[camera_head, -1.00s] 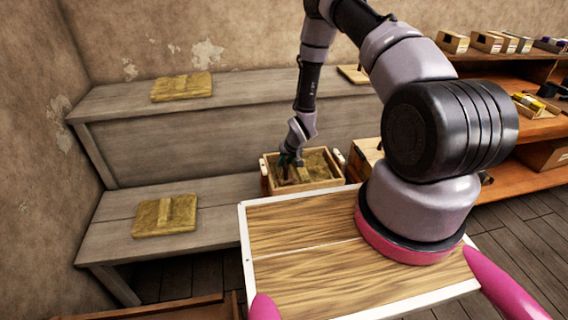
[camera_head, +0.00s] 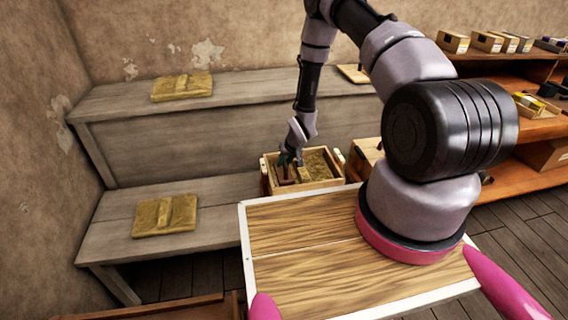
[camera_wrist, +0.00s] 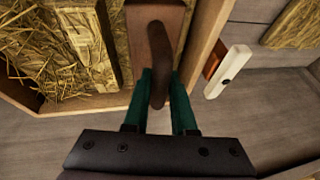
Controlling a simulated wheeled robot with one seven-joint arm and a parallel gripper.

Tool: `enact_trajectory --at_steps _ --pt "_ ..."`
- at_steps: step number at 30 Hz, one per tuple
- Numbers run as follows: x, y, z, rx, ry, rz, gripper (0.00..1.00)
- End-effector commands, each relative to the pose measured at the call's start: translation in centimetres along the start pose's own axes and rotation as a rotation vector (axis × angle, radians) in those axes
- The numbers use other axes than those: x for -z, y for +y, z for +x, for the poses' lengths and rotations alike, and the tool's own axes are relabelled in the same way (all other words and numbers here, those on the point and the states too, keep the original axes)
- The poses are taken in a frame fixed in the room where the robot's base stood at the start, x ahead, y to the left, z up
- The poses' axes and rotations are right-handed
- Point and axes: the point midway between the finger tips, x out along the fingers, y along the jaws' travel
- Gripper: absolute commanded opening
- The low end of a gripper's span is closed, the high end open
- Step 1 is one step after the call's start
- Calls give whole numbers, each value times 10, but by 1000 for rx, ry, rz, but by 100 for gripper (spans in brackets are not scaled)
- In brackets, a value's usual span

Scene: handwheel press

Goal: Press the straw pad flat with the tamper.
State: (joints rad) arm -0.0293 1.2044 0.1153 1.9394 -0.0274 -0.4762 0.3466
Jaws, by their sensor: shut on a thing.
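A wooden crate (camera_head: 321,186) stands against the bench and holds a straw pad (camera_head: 318,163) with a raised strip. In the wrist view the pad (camera_wrist: 25,50) lies at the left, its raised strip (camera_wrist: 88,50) still standing up. My gripper (camera_head: 291,158) is over the crate's left part. Its green fingers (camera_wrist: 160,80) are shut on the dark curved handle of the tamper (camera_wrist: 135,45), a reddish-brown block. The tamper (camera_head: 286,173) is beside the raised strip, at the crate's left side. Whether it touches the straw cannot be told.
Other straw pads lie on the upper bench step (camera_head: 240,87) and the lower step (camera_head: 110,208). Shelves (camera_head: 530,170) with small boxes stand at the right. My arm crosses the view.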

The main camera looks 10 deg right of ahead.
Motion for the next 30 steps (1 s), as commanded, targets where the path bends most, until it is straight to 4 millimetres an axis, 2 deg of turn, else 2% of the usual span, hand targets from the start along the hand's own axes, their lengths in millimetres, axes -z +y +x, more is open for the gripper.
enact_trajectory --at_steps 5,24,30 --pt "2 0 -10 -3 -5 3 0" --pt "33 -17 -80 0 0 0 0" --pt "36 -19 -89 -1 -2 0 0"
